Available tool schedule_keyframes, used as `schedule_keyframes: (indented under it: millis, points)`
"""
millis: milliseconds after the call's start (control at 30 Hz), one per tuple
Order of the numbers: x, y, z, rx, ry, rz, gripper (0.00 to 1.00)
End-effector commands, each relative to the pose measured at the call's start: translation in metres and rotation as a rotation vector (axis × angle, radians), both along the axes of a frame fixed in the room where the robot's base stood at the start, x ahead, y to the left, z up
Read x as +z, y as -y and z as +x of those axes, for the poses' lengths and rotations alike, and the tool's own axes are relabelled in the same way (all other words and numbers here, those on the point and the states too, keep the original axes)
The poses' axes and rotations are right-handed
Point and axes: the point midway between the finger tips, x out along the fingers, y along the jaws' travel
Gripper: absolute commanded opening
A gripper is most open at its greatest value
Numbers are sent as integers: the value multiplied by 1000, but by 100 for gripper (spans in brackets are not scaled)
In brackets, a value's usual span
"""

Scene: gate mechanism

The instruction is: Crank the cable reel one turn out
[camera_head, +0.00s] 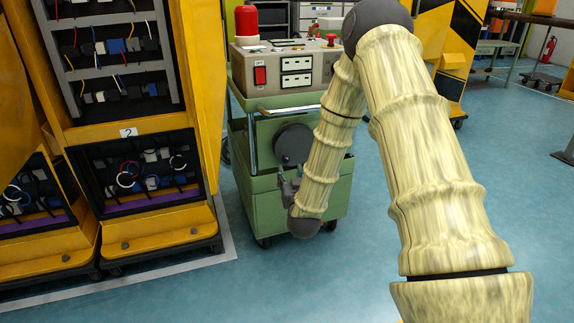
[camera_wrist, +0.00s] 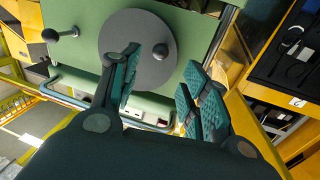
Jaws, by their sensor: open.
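A dark grey disc (camera_head: 294,144) is mounted on the side of the green cart (camera_head: 262,205); it looks like the cable reel. In the wrist view the disc (camera_wrist: 125,38) carries a round knob (camera_wrist: 161,51) off its centre, like a crank handle. My gripper (camera_head: 288,187) is just below the disc in the head view, partly hidden by my arm. In the wrist view my gripper (camera_wrist: 162,76) is open and empty, with its teal-padded fingers apart. The left finger overlaps the disc's edge in the picture. The knob appears beyond the gap, and I see no contact.
A second knobbed handle (camera_wrist: 62,35) sticks out of the green panel. A metal bar handle (camera_head: 250,138) runs along the cart. A control box (camera_head: 285,72) with a red beacon (camera_head: 247,22) sits on top. A yellow cabinet (camera_head: 150,225) stands close left. Blue floor is open right.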

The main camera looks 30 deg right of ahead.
Motion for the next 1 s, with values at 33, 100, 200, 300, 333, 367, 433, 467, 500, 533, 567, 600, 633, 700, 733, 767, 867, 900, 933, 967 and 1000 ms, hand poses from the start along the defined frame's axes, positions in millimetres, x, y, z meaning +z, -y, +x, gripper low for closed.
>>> schedule_keyframes:
  millis: [33,100,200,300,333,367,433,467,500,533,567,600,633,700,733,767,867,900,933,967,1000]
  points:
    - [-2,3,7,0,2,0,46]
    - [-3,8,18,-1,2,0,46]
    - [-2,16,33,-1,1,0,46]
    - [-3,23,47,-2,1,0,46]
    - [-2,25,51,-2,2,-1,46]
    - [-2,27,54,-2,2,-1,46]
    - [-2,30,62,-2,1,0,46]
    - [-2,32,65,-2,1,0,46]
    - [-2,34,68,-3,0,0,46]
    - [-2,35,70,-3,-1,0,46]
    - [-2,36,71,-3,0,0,46]
    - [-1,37,74,-3,0,0,46]
    - [-1,37,75,-3,0,0,46]
    - [-1,38,77,-3,0,0,46]
    - [-1,38,77,-3,-1,0,46]
    - [-1,39,78,-3,-1,0,46]
    - [0,39,78,-3,-1,0,46]
    - [0,39,78,-3,-2,1,46]
    - [0,39,78,-3,-2,1,46]
    - [0,39,78,-3,-2,1,46]
    - [0,39,78,-3,-1,0,44]
